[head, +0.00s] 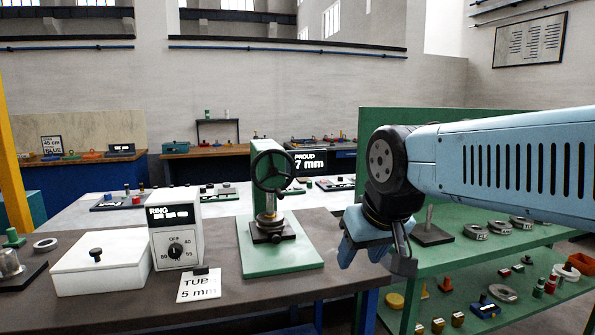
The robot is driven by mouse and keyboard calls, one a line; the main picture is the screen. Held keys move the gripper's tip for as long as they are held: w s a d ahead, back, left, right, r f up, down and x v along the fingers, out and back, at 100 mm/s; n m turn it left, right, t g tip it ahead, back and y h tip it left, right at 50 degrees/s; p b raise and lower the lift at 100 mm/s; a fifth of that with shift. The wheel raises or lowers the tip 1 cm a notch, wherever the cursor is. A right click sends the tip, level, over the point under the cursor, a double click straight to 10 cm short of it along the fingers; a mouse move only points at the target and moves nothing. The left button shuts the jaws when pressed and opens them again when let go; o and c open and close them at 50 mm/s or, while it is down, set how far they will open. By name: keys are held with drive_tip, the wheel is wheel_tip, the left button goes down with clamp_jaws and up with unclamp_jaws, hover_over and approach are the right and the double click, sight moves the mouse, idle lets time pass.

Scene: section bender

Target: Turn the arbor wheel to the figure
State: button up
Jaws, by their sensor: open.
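The arbor wheel (257,171), a dark spoked handwheel, is on the upper front of a green arbor press (244,215). The press stands on a green base plate at the right part of the dark bench. Below the wheel a ram comes down to a dark block (272,233) with a brassy part on it. A black display (323,161) behind the press reads PROUD 7 mm. My gripper (375,258) is open and empty, pointing down, to the right of the press and apart from the wheel.
A white RING box (176,238) with a dial and a white lidded box (100,267) stand left of the press. A green shelf unit (450,258) with rings and small parts is at right, with a tall green panel (420,122) behind my arm.

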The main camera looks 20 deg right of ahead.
drive_tip(key=w+a+f+t, duration=0.15)
drive_tip(key=w+t, duration=0.25)
drive_tip(key=w, duration=0.9)
drive_tip(key=w+a+f+t, duration=0.1)
drive_tip(key=w+a+t, duration=0.15)
drive_tip(key=w, duration=1.05)
drive_tip(key=m+t, duration=0.2)
drive_tip(key=t, duration=0.8)
approach(279, 196)
drive_tip(key=shift+h, duration=0.4)
drive_tip(key=x, duration=0.4)
drive_tip(key=f+x, duration=0.1)
drive_tip(key=x, duration=0.6)
drive_tip(key=shift+w+d, duration=0.15)
drive_tip(key=shift+w, duration=0.45)
drive_tip(key=shift+c, duration=0.3)
clamp_jaws()
